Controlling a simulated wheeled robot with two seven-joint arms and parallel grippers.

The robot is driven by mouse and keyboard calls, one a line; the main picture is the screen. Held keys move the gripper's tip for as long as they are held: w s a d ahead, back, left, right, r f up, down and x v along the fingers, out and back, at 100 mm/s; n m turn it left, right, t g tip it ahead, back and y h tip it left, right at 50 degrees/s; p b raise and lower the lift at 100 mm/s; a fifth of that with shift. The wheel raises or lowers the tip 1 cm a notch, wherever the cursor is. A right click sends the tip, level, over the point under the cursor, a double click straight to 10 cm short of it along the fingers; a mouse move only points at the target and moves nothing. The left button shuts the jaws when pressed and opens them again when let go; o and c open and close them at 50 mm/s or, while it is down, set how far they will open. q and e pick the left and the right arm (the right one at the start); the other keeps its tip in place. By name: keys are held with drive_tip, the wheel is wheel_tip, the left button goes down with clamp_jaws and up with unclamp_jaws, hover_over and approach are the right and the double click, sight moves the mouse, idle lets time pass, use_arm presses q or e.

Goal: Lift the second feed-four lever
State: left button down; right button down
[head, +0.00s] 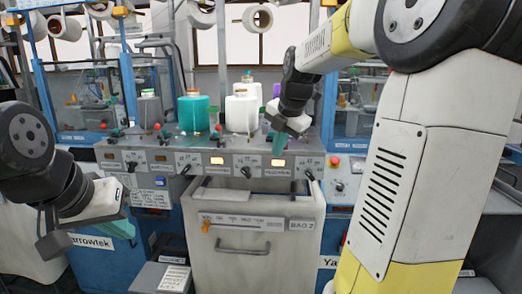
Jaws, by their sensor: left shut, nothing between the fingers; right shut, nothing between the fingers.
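A grey control panel (225,163) runs across the machine, with lit displays and several small black levers along it, among them one at the left (132,166), one left of centre (186,169), one at centre (246,171) and one at the right (309,174). The labels are too small to read, so I cannot tell which is the second feed-four lever. My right gripper (279,143) is shut and empty, in front of the panel's upper right part; I cannot tell whether it touches anything. My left gripper (119,228) is shut and empty, low at the left, apart from the panel.
Red-knobbed sticks (219,128) stand along the panel top. Behind are a teal container (194,114) and a white container (242,113). My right arm blocks the right side.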

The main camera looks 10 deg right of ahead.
drive_tip(key=shift+d+r, duration=0.1)
drive_tip(key=shift+d, duration=0.1)
drive_tip(key=shift+w+r, duration=0.1)
drive_tip(key=shift+r+g, duration=0.2)
drive_tip(key=shift+g, duration=0.2)
